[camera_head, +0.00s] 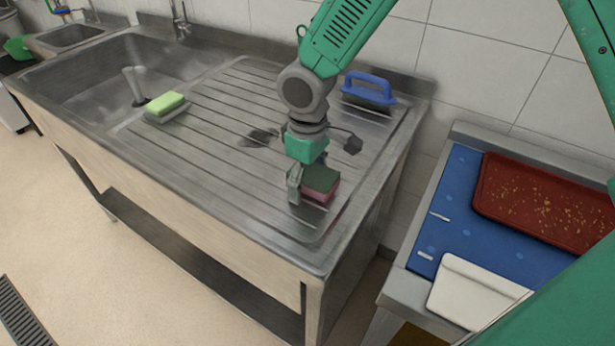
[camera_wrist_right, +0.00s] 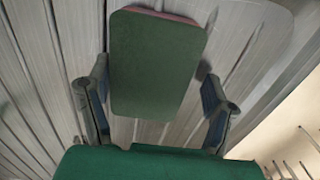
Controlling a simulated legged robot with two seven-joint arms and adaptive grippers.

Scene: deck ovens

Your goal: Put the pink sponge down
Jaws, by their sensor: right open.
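The pink sponge (camera_head: 319,183) has a dark green top layer and lies on the ridged steel drainboard (camera_head: 215,130), towards its right end. My right gripper (camera_head: 303,187) is low at the drainboard, right at the sponge. In the right wrist view the sponge's green face (camera_wrist_right: 155,62) fills the middle, with a thin pink edge at its top. The fingers of my right gripper (camera_wrist_right: 155,105) stand apart on either side of it, with gaps showing. Whether the sponge's underside lies fully flat is hard to see. My left gripper is not in view.
A light green sponge (camera_head: 165,103) lies left on the drainboard, by the sink basin (camera_head: 120,75). A blue-handled brush (camera_head: 369,90) stands behind my arm. To the right, a counter holds a blue mat (camera_head: 447,215), a red-brown tray (camera_head: 545,195) and a white board (camera_head: 470,290).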

